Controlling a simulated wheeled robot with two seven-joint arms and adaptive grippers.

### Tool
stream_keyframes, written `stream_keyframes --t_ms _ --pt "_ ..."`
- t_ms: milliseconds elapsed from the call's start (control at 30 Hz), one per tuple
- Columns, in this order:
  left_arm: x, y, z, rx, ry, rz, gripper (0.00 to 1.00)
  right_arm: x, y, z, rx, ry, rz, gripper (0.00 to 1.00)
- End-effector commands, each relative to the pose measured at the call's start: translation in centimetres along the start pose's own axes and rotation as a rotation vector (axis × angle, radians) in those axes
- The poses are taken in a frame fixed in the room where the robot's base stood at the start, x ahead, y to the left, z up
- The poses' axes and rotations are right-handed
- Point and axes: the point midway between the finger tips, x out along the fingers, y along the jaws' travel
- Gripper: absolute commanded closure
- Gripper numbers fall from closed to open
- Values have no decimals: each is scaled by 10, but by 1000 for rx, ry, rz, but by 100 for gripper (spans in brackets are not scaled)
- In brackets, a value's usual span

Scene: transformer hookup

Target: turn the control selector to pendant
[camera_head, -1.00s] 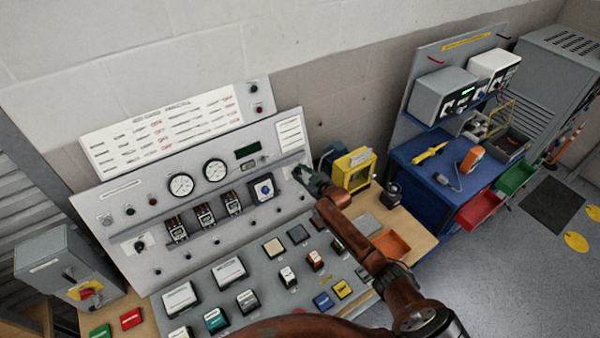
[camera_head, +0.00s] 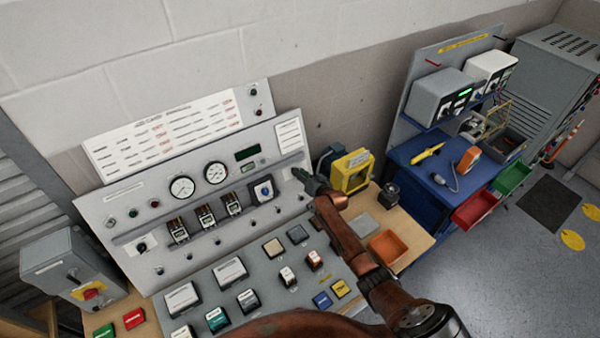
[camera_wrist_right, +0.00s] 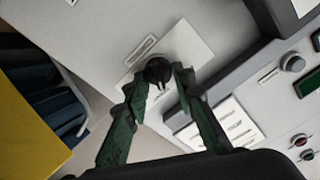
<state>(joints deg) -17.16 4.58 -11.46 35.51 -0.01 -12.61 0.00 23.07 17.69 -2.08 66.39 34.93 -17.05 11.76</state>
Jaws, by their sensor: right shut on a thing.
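The control selector (camera_wrist_right: 158,72) is a small black knob on a pale square plate (camera_wrist_right: 183,50) with a label strip beside it, in the right wrist view. My right gripper (camera_wrist_right: 160,78) has its two dark green fingers closed on either side of the knob. In the head view the right gripper (camera_head: 303,176) is at the right end of the upright grey panel (camera_head: 112,205), and it hides the knob there. The label is too small to read. My left gripper is not in view.
A yellow-framed device (camera_head: 350,171) stands close to the right of my right gripper. Gauges (camera_head: 215,172), a blue-plated rotary switch (camera_head: 264,191) and another black knob (camera_head: 142,246) sit on the panel. An orange tray (camera_head: 389,247) lies under my right forearm's right side.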

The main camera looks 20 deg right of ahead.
Motion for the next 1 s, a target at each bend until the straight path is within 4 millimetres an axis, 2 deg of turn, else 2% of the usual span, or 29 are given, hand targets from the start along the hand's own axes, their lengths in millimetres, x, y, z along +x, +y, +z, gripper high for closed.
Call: stream_keyframes --t_ms 400,933,967,1000 --pt "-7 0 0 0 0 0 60 0 1 0 176 -1 9 100" --pt "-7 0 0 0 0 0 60 0 1 0 199 0 10 100" --pt "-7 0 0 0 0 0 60 0 1 0 199 0 10 75" --pt "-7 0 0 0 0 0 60 0 1 0 199 0 10 72"
